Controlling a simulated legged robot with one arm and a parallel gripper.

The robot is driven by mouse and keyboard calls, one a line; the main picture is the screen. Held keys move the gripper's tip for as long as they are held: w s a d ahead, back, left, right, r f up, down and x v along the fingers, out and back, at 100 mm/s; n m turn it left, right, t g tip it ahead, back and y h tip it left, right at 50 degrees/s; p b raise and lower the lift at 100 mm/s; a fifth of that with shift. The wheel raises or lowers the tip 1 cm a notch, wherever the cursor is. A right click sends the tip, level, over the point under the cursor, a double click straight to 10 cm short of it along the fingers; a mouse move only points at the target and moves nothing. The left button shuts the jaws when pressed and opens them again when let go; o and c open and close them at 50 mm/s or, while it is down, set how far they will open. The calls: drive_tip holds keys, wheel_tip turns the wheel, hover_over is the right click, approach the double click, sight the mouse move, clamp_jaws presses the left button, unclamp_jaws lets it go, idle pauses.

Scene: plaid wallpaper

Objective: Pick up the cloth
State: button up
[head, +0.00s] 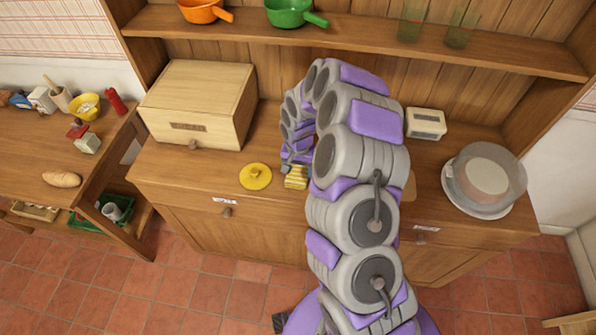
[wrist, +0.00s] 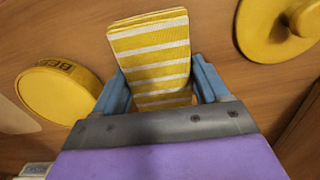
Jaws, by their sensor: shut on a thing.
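The cloth (wrist: 150,50) is yellow with white stripes and sits between the two blue-grey fingers of my gripper (wrist: 163,88) in the wrist view. My gripper is shut on it. In the head view the cloth (head: 296,178) shows just below my gripper (head: 296,162), over the front part of the wooden sideboard top. I cannot tell whether the cloth touches the wood.
A yellow lid (head: 255,176) lies left of the cloth. A wooden bread box (head: 198,105) stands farther left, and a glass-domed dish (head: 484,180) at the right. A shelf (head: 360,48) with pans and glasses runs above. A yellow round tin (wrist: 58,93) shows in the wrist view.

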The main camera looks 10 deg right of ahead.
sight(298, 169)
drive_tip(key=shift+r, duration=0.1)
drive_tip(key=shift+r, duration=0.4)
wheel_tip(298, 169, up, 3)
drive_tip(key=shift+r+p, duration=0.1)
drive_tip(key=shift+p, duration=0.4)
drive_tip(key=s+p, duration=0.1)
drive_tip(key=s, duration=1.5)
drive_tip(key=shift+r, duration=0.45)
drive_tip(key=o, duration=0.4)
drive_tip(key=c, duration=0.3)
